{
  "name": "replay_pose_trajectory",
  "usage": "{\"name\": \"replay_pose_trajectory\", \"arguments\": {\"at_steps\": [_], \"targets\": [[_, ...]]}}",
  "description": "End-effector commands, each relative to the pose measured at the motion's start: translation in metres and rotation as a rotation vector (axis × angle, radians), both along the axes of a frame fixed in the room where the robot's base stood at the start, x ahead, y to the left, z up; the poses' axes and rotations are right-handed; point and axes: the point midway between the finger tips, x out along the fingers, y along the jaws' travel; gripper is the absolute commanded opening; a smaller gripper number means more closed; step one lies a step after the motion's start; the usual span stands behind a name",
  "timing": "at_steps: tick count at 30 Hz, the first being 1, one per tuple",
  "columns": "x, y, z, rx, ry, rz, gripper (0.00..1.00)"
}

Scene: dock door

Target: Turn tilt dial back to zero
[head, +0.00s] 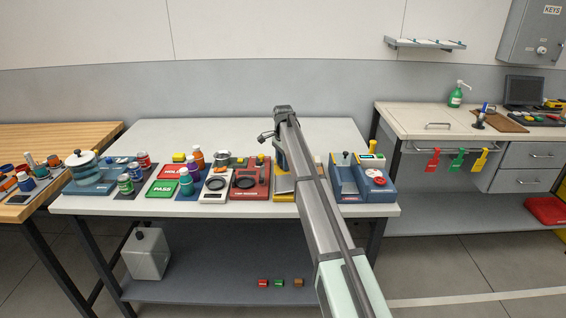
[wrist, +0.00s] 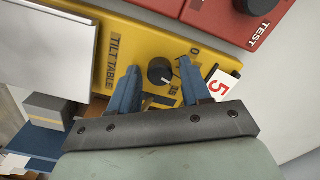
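The yellow tilt table (wrist: 130,45) fills the middle of the wrist view, with a "TILT TABLE" label on its face. Its round black dial (wrist: 160,71) has a light pointer mark that appears turned toward the "15" side, away from the "0". My gripper (wrist: 160,68) is open, with one blue finger on each side of the dial; I cannot tell whether they touch it. In the head view the tilt table (head: 284,197) shows only partly behind my arm, which hides the dial and most of the gripper.
A white card with a red "5" (wrist: 222,85) lies close to the right finger. The back of the table (head: 220,132) is clear.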

Motion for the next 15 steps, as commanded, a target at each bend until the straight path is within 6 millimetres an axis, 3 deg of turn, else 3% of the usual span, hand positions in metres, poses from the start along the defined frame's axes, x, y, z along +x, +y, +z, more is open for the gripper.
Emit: {"name": "replay_pose_trajectory", "arguments": {"at_steps": [15], "targets": [[-0.0001, 0.0, 0.0002, 0.0, 0.0, 0.0, 0.0]]}}
